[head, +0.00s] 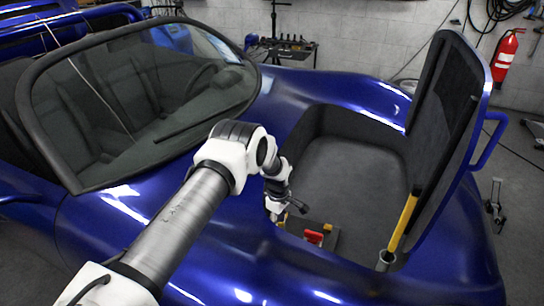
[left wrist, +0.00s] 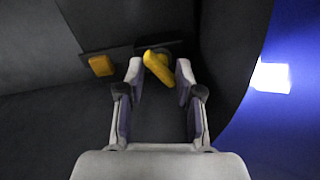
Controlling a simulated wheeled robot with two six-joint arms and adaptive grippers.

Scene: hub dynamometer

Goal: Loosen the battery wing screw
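In the left wrist view a yellow wing screw (left wrist: 158,67), elongated and slanted, sits just ahead of my left gripper (left wrist: 159,72). The two fingertips stand apart on either side of it, with a gap visible to its left and right. I cannot tell how deep it sits between them. In the head view my left gripper (head: 276,214) points down at the near left edge of the open front compartment (head: 350,180). The wing screw cannot be made out there; the gripper and body edge may hide it. My right gripper is not in view.
A yellow block (left wrist: 101,65) lies left of the screw. A red part (head: 314,237) sits right of my gripper in the compartment. The raised lid (head: 450,130) and a yellow rod (head: 403,222) stand on the right. The compartment floor is mostly clear.

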